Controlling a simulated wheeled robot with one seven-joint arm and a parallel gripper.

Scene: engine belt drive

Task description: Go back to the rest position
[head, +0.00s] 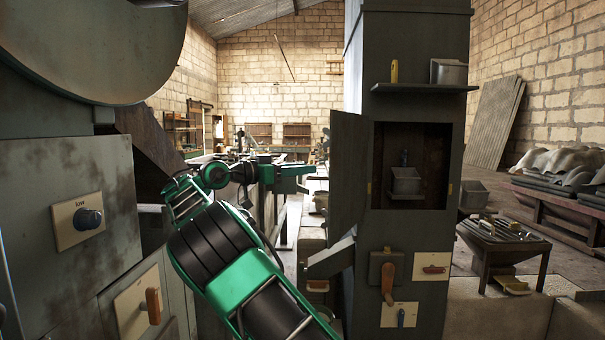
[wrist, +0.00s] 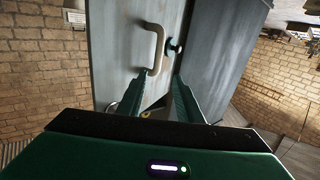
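My gripper (head: 303,178) is at the end of my green and black arm, in the middle of the head view, left of a grey cabinet's open door (head: 347,170). In the wrist view, its two fingers (wrist: 160,78) stand apart with a gap between them and nothing held. A grey panel with a pale handle (wrist: 157,45) is ahead of the fingers. The left fingertip appears close to the handle's lower end; I cannot tell if they touch. A small dark green knob (wrist: 173,47) is beside the handle.
The cabinet column (head: 420,245) has a shelf (head: 425,88), an open niche with a grey bin (head: 406,181), and orange levers below. A grey machine (head: 60,180) with a knob panel stands close on the left. A small table (head: 510,248) is at the right.

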